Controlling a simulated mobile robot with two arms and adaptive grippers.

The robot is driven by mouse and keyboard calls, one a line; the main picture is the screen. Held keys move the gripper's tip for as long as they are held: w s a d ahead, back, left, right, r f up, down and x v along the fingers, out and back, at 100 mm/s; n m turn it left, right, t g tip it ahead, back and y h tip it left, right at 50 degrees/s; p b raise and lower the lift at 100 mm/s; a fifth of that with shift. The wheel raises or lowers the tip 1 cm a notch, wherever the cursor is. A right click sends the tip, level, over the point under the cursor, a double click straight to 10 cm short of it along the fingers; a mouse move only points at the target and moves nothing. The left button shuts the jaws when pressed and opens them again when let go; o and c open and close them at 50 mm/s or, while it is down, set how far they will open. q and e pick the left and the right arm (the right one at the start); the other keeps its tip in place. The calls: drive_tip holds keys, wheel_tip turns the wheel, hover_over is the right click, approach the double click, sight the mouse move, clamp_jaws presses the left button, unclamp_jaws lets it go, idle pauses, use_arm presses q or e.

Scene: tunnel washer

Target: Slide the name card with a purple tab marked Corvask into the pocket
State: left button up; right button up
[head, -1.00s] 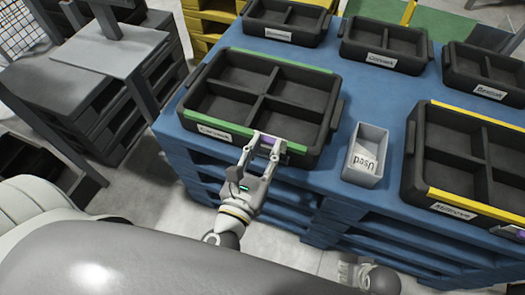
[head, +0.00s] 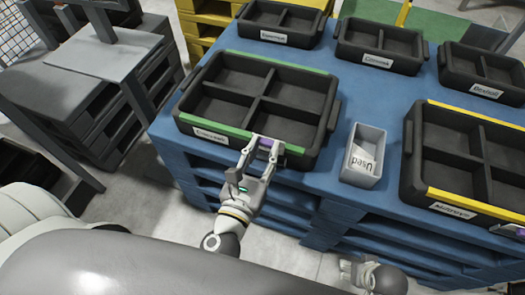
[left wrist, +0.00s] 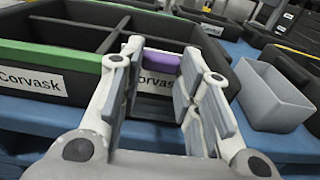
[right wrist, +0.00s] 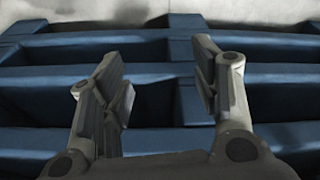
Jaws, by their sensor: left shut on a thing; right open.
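The name card (left wrist: 158,82) with a purple tab (left wrist: 160,63) is held between the fingers of my left gripper (left wrist: 153,88). Its visible letters read "orvask"; a finger hides the rest. In the head view the purple tab (head: 267,144) is at the right part of the near wall of the green-edged black tray (head: 226,142). The pocket itself is hidden, and I cannot tell whether the card's lower edge is inside it. A label reading Corvask (left wrist: 30,84) is on the same wall, to the left. My right gripper (right wrist: 160,85) is open and empty, low in front of the blue pallets.
Smaller labelled trays (head: 380,46) line the back.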

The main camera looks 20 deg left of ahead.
drive_tip(key=w+b+v, duration=0.1)
drive_tip(key=b+v, duration=0.1)
drive_tip(key=v, duration=0.5)
drive_tip(key=shift+w+r+t, duration=0.3)
drive_tip(key=shift+r, duration=0.05)
idle(0.9)
drive_tip(key=shift+s+d+f, duration=0.1)
drive_tip(key=shift+f, duration=0.2)
wheel_tip(320, 180, up, 3)
drive_tip(key=shift+f, duration=0.2)
drive_tip(key=shift+s+f, duration=0.2)
